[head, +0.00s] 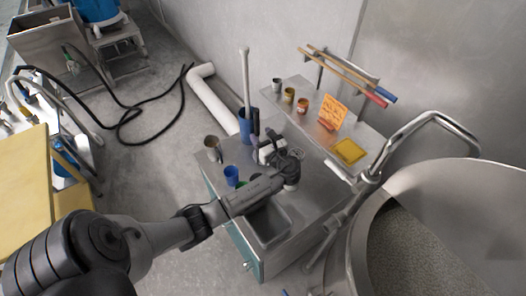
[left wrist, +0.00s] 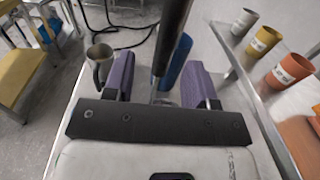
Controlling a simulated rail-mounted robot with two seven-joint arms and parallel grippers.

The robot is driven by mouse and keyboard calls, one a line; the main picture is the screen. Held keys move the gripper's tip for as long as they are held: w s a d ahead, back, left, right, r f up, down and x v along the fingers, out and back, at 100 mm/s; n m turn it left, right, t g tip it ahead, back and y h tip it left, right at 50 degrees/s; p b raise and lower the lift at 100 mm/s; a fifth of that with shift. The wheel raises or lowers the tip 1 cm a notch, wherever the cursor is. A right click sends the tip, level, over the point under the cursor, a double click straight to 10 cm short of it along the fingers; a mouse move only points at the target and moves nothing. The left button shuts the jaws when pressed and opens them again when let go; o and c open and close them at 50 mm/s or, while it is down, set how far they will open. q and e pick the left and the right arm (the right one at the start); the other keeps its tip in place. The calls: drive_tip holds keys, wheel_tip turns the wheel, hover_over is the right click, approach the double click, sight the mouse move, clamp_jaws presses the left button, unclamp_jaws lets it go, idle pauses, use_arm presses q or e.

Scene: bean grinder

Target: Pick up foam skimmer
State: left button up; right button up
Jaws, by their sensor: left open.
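A tall pale pole (head: 246,75) with a rounded top stands in a blue container (head: 245,125) at the table's far left. A dark upright handle-like piece (head: 256,120) shows beside it; I cannot tell for sure which is the foam skimmer. My left gripper (head: 261,142) is just in front of the blue container. In the left wrist view, my left gripper (left wrist: 158,68) is open with purple fingers apart. A dark shaft (left wrist: 172,42) stands between them, with the blue container (left wrist: 182,60) behind. Contact cannot be made out. My right gripper is not in view.
A metal mug (head: 212,143) and a blue cup (head: 231,176) stand left of the gripper. Several small labelled cups (head: 289,95), an orange card (head: 333,112) and a yellow tray (head: 349,151) are on the right side. A large metal vat (head: 445,200) fills the lower right.

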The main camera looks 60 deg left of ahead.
sight(258, 129)
use_arm(q)
drive_tip(key=a, duration=0.4)
drive_tip(key=shift+w+a+r, duration=0.2)
drive_tip(key=shift+w+a, duration=0.15)
clamp_jaws()
